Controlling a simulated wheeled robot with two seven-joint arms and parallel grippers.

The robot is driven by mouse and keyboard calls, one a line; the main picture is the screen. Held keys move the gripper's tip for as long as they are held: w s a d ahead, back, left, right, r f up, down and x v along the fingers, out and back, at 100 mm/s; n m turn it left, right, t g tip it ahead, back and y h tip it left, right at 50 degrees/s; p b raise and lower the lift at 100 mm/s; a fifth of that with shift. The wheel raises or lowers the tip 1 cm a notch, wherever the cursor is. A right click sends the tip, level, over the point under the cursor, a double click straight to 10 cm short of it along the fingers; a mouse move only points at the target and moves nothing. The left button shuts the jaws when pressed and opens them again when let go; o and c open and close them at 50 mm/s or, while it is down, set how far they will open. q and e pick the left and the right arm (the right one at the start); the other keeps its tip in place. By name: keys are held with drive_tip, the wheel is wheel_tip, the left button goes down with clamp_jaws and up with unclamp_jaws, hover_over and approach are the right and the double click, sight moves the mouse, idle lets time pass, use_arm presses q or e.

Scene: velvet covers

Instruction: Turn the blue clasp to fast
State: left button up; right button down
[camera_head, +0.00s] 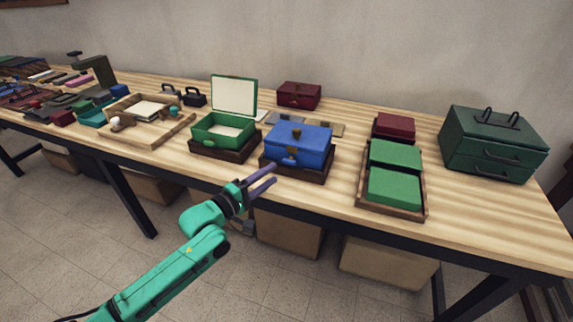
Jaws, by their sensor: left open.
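A blue box (303,144) with its lid down sits on a dark wooden base (311,174) in the middle of the table. A small gold-coloured clasp (289,161) shows low on its front face; the clasp's exact turn is too small to tell. A gold fitting (297,134) is on the lid. My left gripper (268,175) is open and empty, with its purple fingers pointing at the front of the box, just short of the clasp. I cannot tell whether a fingertip touches it. My right gripper is not in view.
A green box (222,131) with its lid up stands left of the blue box. A wooden tray with green blocks (394,188) is to the right, and a dark green drawer chest (492,142) stands further right. A dark red box (299,95) is behind.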

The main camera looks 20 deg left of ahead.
sight(287, 163)
use_arm(q)
drive_tip(key=x, duration=0.6)
drive_tip(key=shift+w+d, duration=0.25)
drive_tip(key=shift+w, duration=0.1)
clamp_jaws()
drive_tip(key=shift+r, duration=0.1)
